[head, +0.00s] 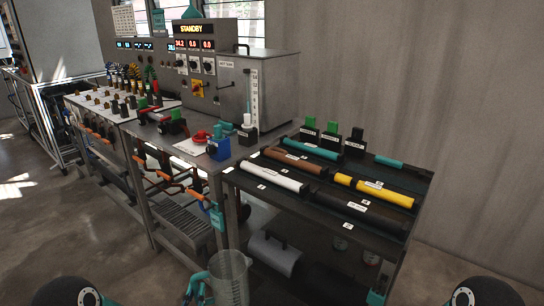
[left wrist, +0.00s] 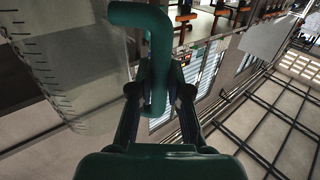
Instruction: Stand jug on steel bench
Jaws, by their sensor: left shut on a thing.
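The jug (head: 229,278) is clear, with graduation marks and a teal handle. It is at the bottom of the head view, low in front of the benches and cut off by the frame edge. My left gripper (head: 197,291) is at the left side of the jug, shut on its handle. In the left wrist view the fingers (left wrist: 160,92) close on the green handle (left wrist: 158,60), and the jug's marked wall (left wrist: 70,65) fills the left. The steel bench (head: 238,155) stands beyond the jug, its top well above it. My right gripper does not show.
On the bench stand a blue block (head: 219,149), a red coil (head: 200,136) and a control cabinet (head: 205,70). Orange-handled clamps (head: 165,175) hang along its front. A dark rack (head: 300,205) with coloured cylinders adjoins at the right. Bare bench top near the front corner is narrow.

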